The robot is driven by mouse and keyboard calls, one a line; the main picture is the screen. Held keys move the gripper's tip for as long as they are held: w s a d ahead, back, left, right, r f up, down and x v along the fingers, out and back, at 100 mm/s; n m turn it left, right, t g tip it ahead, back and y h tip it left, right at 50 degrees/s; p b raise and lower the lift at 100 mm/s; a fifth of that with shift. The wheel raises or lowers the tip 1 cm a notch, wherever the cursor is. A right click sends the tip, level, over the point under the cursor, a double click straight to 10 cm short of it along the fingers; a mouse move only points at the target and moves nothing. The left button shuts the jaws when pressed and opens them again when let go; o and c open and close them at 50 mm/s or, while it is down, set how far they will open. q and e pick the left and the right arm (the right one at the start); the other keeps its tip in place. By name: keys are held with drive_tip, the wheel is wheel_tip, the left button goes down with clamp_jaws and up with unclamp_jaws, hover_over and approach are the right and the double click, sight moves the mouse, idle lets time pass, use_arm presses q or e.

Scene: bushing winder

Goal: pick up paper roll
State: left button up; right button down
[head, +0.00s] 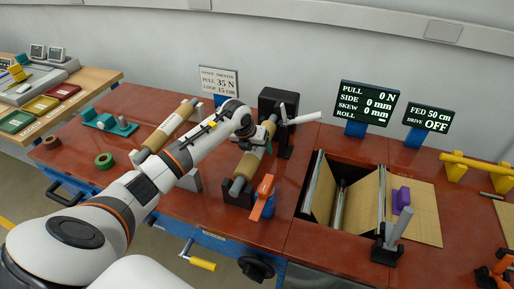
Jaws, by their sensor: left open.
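A second tan roll (251,161) sits on a shaft in the black winder stand right of my arm; I cannot tell which one the task means. My left arm reaches in from the lower left, and its left gripper (246,131) is over the upper part of the second roll. Its fingers are small and partly hidden, but it is open. I see nothing held, and cannot tell whether it touches the roll. My right gripper is not in view.
A recessed bay with cardboard panels (368,202) lies right. Display screens (367,108) stand behind. A green tape ring (104,160) and teal tool (108,123) are left.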

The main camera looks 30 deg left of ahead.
use_arm(q)
drive_tip(key=shift+s, duration=0.1)
drive_tip(key=c, duration=1.3)
drive_tip(key=shift+r, duration=0.1)
drive_tip(key=shift+c, duration=1.1)
drive_tip(key=shift+a+r, duration=0.1)
